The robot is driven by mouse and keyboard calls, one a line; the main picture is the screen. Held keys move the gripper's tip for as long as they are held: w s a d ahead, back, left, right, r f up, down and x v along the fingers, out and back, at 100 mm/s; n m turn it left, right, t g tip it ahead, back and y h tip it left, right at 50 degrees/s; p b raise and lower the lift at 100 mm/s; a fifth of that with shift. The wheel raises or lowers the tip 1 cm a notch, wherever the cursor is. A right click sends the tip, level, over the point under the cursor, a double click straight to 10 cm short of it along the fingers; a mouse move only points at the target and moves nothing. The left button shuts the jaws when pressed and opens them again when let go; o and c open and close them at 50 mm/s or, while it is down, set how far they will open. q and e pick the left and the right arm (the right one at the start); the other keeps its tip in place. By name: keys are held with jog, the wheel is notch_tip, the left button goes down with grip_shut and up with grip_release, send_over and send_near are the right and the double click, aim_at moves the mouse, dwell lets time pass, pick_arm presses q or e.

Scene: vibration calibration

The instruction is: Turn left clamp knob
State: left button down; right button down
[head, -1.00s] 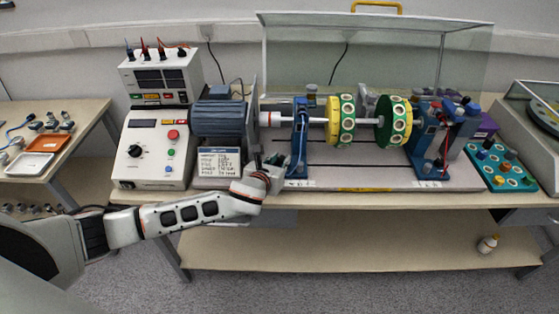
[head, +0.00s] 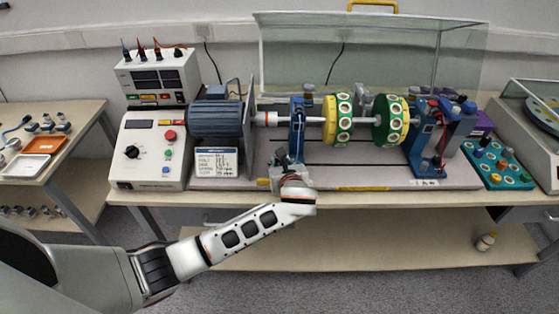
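The left clamp is a blue upright stand (head: 297,125) on the test bench, with the shaft passing through it. My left gripper (head: 281,158) is in front of the lower part of this stand, low over the bench's front edge. Its fingers are small and partly hidden, so I cannot tell whether they are open or shut. My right gripper is not in view.
A motor (head: 216,119) and a control box (head: 150,152) stand left of the stand. Green-and-yellow discs (head: 338,119) sit on the shaft to its right, before a second blue stand (head: 428,138). A clear cover (head: 365,50) rises behind. A teal tray (head: 497,164) lies at right.

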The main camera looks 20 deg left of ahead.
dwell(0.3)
pick_arm(q)
jog(key=c, duration=1.8)
grip_release()
jog(key=shift+o, duration=0.2)
jog(key=shift+m+h, duration=0.3)
